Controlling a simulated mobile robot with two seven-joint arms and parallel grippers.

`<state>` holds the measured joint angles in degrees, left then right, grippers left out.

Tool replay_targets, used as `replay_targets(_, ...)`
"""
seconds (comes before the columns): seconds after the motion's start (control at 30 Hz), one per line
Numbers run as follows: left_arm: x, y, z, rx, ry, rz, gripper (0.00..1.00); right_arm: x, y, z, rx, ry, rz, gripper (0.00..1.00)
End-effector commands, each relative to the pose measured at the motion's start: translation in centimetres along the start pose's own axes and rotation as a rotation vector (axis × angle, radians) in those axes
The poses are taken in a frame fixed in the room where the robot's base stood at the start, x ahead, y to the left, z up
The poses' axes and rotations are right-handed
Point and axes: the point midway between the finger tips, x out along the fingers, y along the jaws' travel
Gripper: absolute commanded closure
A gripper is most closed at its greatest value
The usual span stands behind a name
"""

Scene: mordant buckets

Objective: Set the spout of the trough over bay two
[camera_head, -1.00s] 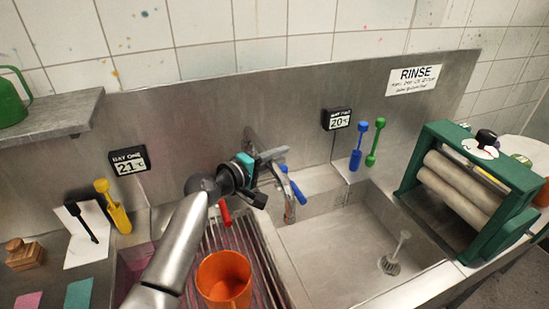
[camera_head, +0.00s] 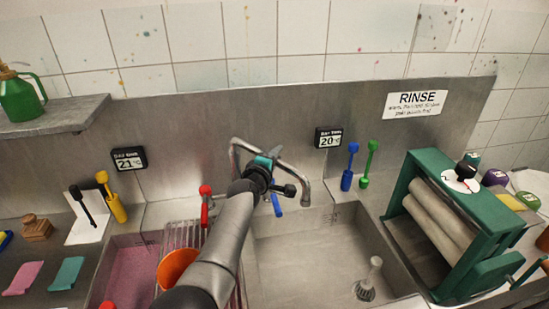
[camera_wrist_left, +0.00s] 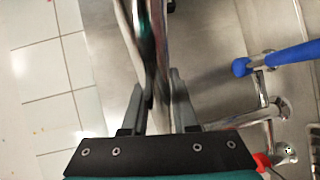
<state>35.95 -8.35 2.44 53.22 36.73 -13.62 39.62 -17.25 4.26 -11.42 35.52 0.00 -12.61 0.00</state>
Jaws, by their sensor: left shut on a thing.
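The metal spout (camera_head: 305,190) arches from the back of the trough between the two bays. Its downturned end hangs right of the divider, over the back part of bay two in the picture. My left gripper (camera_head: 274,158) is at the spout's upper pipe, its fingers partly hidden behind its own wrist. In the left wrist view its fingers are shut on the blurred spout pipe (camera_wrist_left: 150,60). Bay two (camera_head: 290,255) is the grey right-hand basin, with a drain plug (camera_head: 368,280) standing in it. Bay one (camera_head: 128,270), at the left, holds pink liquid. My right gripper is out of view.
A red tap handle (camera_head: 205,200) and a blue one (camera_head: 277,205) flank the spout base. An orange bucket (camera_head: 174,268) stands on the rack (camera_head: 184,234), partly hidden by my arm. A green roller press (camera_head: 450,220) stands right of bay two.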

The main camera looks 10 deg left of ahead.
Motion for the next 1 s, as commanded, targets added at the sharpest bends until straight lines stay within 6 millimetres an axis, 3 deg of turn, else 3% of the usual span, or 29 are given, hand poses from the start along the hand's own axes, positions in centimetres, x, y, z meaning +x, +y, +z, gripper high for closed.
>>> replay_targets(0.67,0.59,0.23,0.11,-0.009,0.028,-0.001,1.0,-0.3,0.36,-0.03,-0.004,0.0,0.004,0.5)
replay_targets(0.7,0.59,0.23,0.1,-0.009,0.028,-0.001,0.68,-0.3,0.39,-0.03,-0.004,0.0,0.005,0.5)
replay_targets(0.93,0.58,0.19,0.05,-0.008,0.029,-0.001,0.43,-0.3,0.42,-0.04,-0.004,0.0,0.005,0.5)
replay_targets(1.0,0.57,0.17,0.03,-0.008,0.029,-0.001,0.43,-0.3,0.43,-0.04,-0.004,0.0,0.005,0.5)
